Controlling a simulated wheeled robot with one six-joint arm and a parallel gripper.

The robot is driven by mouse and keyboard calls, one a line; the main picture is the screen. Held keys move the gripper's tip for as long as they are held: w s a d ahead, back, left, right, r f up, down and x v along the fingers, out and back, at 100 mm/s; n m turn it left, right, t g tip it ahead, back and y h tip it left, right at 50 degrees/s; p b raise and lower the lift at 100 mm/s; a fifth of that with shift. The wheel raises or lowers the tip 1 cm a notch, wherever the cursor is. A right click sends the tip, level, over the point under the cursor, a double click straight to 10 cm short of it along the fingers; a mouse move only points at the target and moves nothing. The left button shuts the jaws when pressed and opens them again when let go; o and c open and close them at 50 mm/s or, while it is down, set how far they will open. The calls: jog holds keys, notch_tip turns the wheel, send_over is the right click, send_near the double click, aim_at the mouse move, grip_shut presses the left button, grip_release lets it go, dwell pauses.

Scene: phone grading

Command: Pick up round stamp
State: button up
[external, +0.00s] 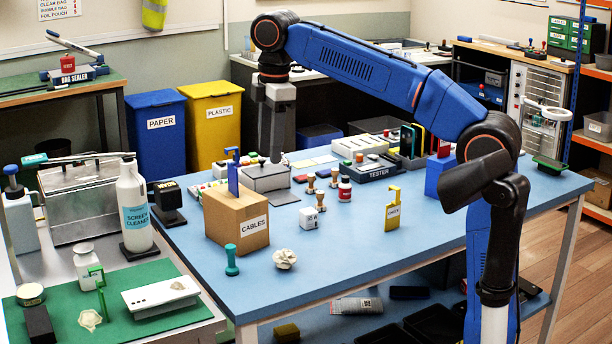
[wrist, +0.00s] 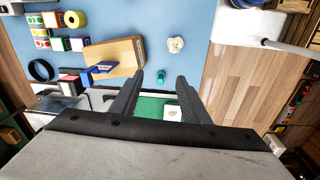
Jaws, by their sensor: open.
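A teal stamp (external: 231,260) with a round base and a knobbed handle stands upright on the blue table near its front left edge. I take it as the round stamp. In the wrist view the teal stamp (wrist: 161,76) appears between the fingertips but lies well below them, untouched.
A cardboard CABLES box (external: 232,222) stands just behind the teal stamp, and a crumpled white ball (external: 286,259) lies to its right. A green mat (external: 140,330) with a white tray is beyond the table's left edge. The table right of the ball is clear.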

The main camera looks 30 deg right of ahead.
aim_at(230, 246)
jog(key=w+a+f+n, duration=0.2)
jog(key=a+f+n, duration=0.2)
jog(key=a, duration=0.7)
jog(key=shift+g, duration=0.3)
jog(key=f, duration=1.6)
jog(key=shift+s+d, duration=0.1)
jog(key=shift+s, duration=0.2)
jog(key=shift+s+d+f, duration=0.1)
jog(key=shift+f, duration=1.25)
jog(key=shift+s+f, duration=0.1)
jog(key=shift+f, duration=1.2)
grip_shut()
